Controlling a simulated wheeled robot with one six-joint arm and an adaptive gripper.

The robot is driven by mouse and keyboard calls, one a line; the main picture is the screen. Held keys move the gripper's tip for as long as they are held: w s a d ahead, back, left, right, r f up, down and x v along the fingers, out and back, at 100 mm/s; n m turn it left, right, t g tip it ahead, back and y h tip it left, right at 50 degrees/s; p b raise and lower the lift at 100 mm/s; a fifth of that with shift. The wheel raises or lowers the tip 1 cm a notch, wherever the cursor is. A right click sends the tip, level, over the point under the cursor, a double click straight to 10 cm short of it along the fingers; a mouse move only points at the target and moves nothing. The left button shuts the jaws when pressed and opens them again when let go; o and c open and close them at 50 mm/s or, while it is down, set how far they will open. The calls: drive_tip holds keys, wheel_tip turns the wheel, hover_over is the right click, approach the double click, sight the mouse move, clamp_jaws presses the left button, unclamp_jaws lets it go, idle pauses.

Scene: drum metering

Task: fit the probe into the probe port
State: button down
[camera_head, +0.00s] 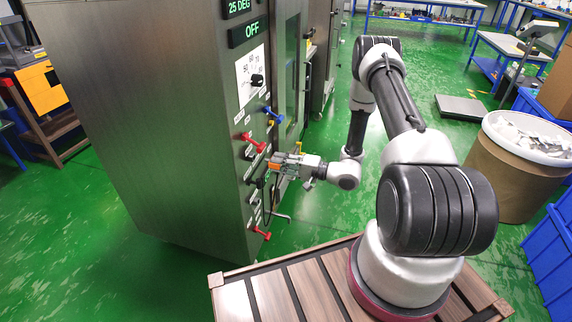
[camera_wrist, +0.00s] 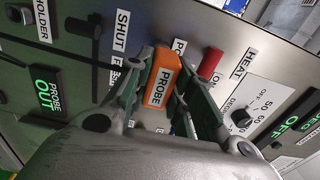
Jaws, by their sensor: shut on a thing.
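The probe has an orange handle marked PROBE (camera_wrist: 162,80). My gripper (camera_wrist: 170,88) is shut on this handle, with a green-edged finger on either side. In the head view the orange handle (camera_head: 274,166) shows at the tip of my gripper (camera_head: 284,163), close to the cabinet's control face. A PROBE label (camera_wrist: 180,46) is on the panel just beyond the handle. The probe port itself is hidden behind the handle and fingers, and I cannot tell whether the probe's tip touches it. A green display (camera_wrist: 46,92) reads PROBE OUT.
The steel cabinet (camera_head: 150,110) carries a dial (camera_head: 257,80), red handles (camera_head: 254,142) and a blue handle (camera_head: 273,115) around my gripper. In the wrist view a red part (camera_wrist: 212,61) is close to the right finger, and a black lever (camera_wrist: 86,26) is at upper left.

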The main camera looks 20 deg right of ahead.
drive_tip(key=shift+x, duration=1.4)
drive_tip(key=shift+x, duration=1.65)
drive_tip(key=c, duration=1.2)
unclamp_jaws()
drive_tip(key=shift+o, duration=0.2)
drive_tip(key=v, duration=1.2)
